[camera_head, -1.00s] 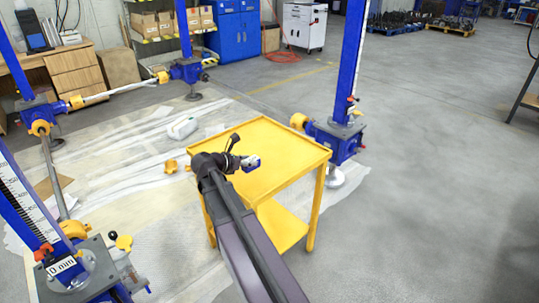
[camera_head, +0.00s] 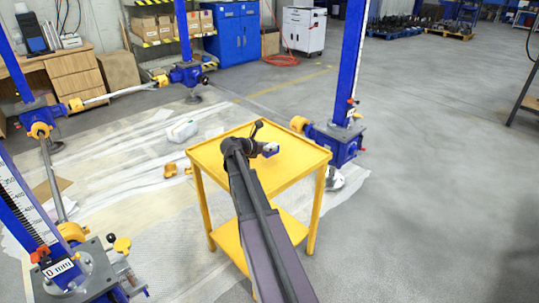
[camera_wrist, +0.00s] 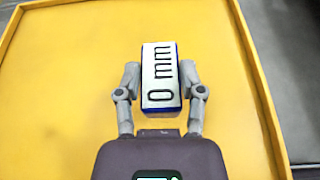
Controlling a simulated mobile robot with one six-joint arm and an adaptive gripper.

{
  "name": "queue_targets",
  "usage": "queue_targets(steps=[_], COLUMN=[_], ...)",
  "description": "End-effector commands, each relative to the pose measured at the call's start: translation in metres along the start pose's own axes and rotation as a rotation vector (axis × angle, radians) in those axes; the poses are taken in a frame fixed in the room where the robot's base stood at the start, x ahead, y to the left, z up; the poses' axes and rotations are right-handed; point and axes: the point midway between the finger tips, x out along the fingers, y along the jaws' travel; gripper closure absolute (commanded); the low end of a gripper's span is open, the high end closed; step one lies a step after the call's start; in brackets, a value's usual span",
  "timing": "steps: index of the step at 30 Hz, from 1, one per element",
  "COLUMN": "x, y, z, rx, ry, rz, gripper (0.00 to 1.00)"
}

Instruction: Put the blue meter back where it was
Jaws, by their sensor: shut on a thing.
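The blue meter (camera_wrist: 161,78) is a small block with a white face reading "0 mm" and blue edges. My gripper (camera_wrist: 160,80) is shut on it, with one grey finger on each side in the wrist view. In the head view the meter (camera_head: 270,149) shows at the tip of my gripper (camera_head: 262,148), over the top of the yellow cart (camera_head: 300,163). I cannot tell whether the meter touches the cart top.
Blue screw jacks stand around the cart: one right behind it (camera_head: 335,140), one at front left (camera_head: 85,270) bearing a "0 mm" block (camera_head: 60,267), others at the back left. Plastic sheeting (camera_head: 120,170) covers the floor at left.

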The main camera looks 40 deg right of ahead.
Motion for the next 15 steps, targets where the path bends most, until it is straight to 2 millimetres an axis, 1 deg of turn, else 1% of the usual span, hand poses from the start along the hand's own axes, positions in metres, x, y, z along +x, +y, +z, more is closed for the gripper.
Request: queue_targets(steps=[8, 15], x=[0.000, 0.005], y=[0.000, 0.000], z=[-0.001, -0.015], rx=[-0.001, -0.001], ry=[-0.001, -0.001], rz=[0.000, 0.000], gripper=[1.00, 1.00])
